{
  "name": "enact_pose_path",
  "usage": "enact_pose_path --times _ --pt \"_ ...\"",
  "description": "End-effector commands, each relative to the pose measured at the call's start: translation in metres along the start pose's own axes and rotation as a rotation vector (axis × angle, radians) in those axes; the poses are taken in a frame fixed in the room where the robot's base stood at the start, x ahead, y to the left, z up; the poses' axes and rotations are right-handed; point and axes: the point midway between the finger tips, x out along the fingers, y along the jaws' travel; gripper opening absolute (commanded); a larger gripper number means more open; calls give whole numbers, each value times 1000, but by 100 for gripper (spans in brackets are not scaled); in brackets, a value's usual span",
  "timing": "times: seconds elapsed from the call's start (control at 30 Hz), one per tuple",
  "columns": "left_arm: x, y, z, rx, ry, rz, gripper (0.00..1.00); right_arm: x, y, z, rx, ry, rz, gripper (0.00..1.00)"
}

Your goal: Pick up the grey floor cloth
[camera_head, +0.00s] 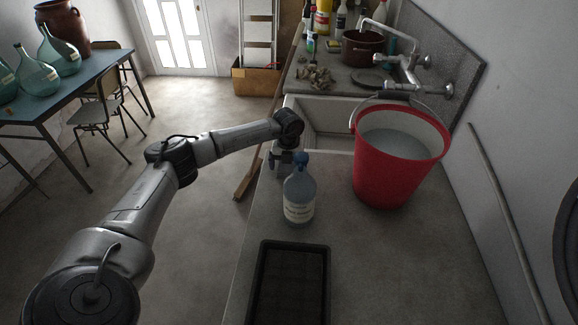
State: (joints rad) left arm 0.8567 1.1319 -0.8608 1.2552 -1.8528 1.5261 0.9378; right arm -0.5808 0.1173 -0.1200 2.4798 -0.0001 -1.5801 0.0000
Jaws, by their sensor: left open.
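A crumpled grey-brown cloth (315,76), which looks like the floor cloth, lies on the far part of the counter, just beyond the sink. My left arm reaches in from the left. Its left gripper (285,161) points down at the counter's left edge, on the near side of the sink, well short of the cloth. The gripper is open and nothing shows in it. A clear bottle with a blue cap (299,200) stands just in front and hides part of the fingers. My right gripper is not in view.
A red bucket of greyish water (390,175) stands right of the bottle. A black tray (292,286) lies nearer. Beyond are the sink (331,143), tap (404,66), brown pot (361,48) and bottles. A broom (248,176) leans at the counter's left edge. Glass demijohns (37,75) stand on the left table.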

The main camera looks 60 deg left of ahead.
Motion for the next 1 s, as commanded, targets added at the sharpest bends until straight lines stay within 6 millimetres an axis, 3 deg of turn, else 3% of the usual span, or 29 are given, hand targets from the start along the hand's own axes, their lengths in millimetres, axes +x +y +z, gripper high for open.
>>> enact_pose_path --times 0.27,0.7,1.0 --pt "4 0 0 0 -1 -1 98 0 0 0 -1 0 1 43" --pt "3 0 0 0 -1 -1 56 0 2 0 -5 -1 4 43" --pt "-1 0 0 -1 -2 -2 55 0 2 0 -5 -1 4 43"
